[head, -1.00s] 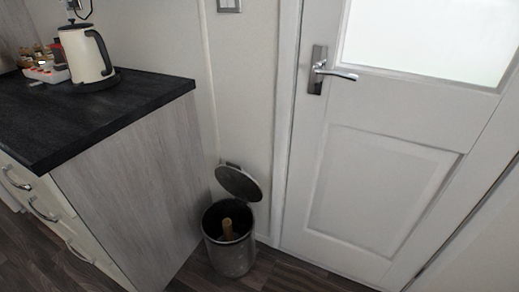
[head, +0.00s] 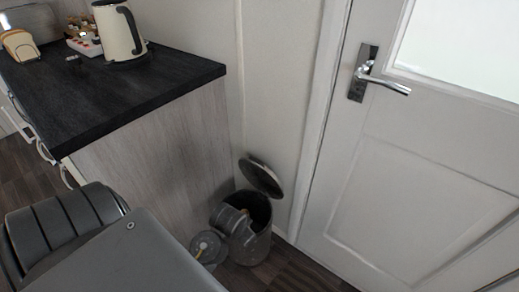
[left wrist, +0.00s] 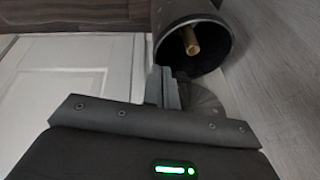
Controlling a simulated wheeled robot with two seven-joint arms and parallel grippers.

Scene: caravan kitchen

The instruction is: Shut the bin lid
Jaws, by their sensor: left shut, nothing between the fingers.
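The bin (head: 262,247) is a dark metal cylinder on the floor between the counter's end panel and the door. Its round lid (head: 262,177) stands open, tilted up at the back near the wall. In the left wrist view the bin (left wrist: 159,22) is at the top, with a tan stick-like object (left wrist: 191,41) inside; the lid (left wrist: 207,98) is partly hidden behind my fingers. My left gripper (left wrist: 163,74) is shut and empty, close to the bin's rim and the lid; I cannot tell whether it touches. In the head view my left wrist covers part of the bin.
The counter (head: 110,95) with a kettle (head: 119,32) is at the left, its end panel (head: 165,165) close beside the bin. A white door (head: 410,180) with a metal handle (head: 383,80) is at the right. Some floor is bare in front of the door.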

